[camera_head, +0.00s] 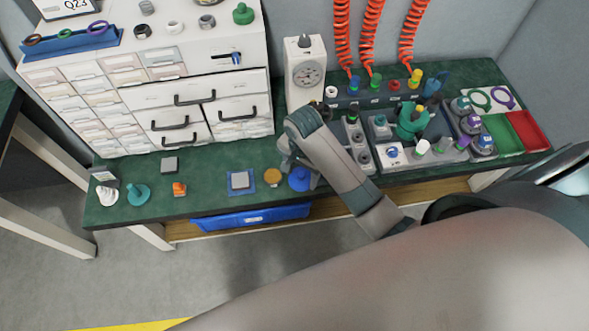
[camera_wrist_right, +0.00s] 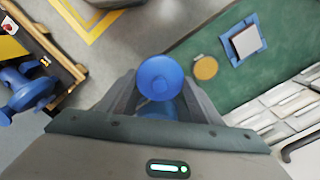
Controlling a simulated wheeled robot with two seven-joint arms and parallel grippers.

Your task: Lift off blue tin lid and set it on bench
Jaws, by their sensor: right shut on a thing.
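A blue rounded piece (camera_head: 299,181) shows at the front edge of the green bench in the head view, beside my right gripper (camera_head: 291,163). In the right wrist view, my right gripper (camera_wrist_right: 160,95) is shut on a blue round lid (camera_wrist_right: 160,77). More blue (camera_wrist_right: 157,110) shows between the fingers. I cannot tell whether the lid is clear of the tin or still seated on it. The fingertips are partly hidden by the arm in the head view. My left gripper is not in view.
A tan disc (camera_head: 272,175) and a grey block on a blue mat (camera_head: 231,187) lie left of the gripper. The green bench (camera_head: 213,172) has bare patches around them. A dial device (camera_head: 305,72) and trays of parts (camera_head: 380,165) stand behind and right. Drawers (camera_head: 178,118) stand back left.

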